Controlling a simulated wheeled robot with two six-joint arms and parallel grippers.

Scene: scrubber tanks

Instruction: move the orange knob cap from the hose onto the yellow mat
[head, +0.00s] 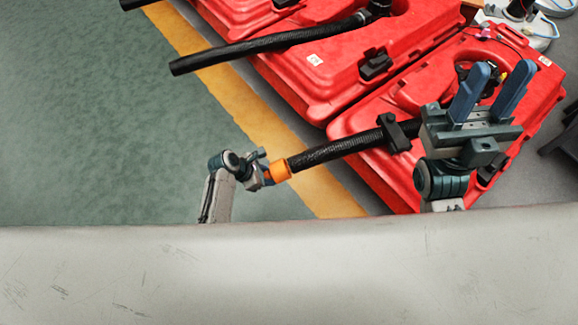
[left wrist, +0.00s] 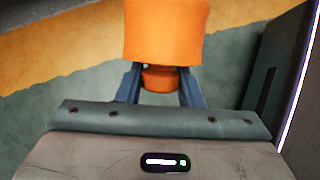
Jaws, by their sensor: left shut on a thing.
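The orange knob cap (head: 280,170) sits at the near left end of a ribbed black hose (head: 335,150) in the head view. My left gripper (head: 265,171) is at the cap, its fingers small and partly hidden. In the left wrist view the orange cap (left wrist: 166,30) is large, with a narrower orange knob below it. The blue fingers of my left gripper (left wrist: 160,82) are shut on that knob, one on each side. My right gripper (head: 503,68) is open and empty above a red tank, its blue fingers pointing up. I see no separate yellow mat.
Red scrubber tanks (head: 310,65) fill the upper right. Another black hose (head: 265,47) sticks out to the left. A yellow-orange strip (head: 235,95) crosses the green floor (head: 100,120). A pale grey surface (head: 290,270) fills the foreground. The floor at left is clear.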

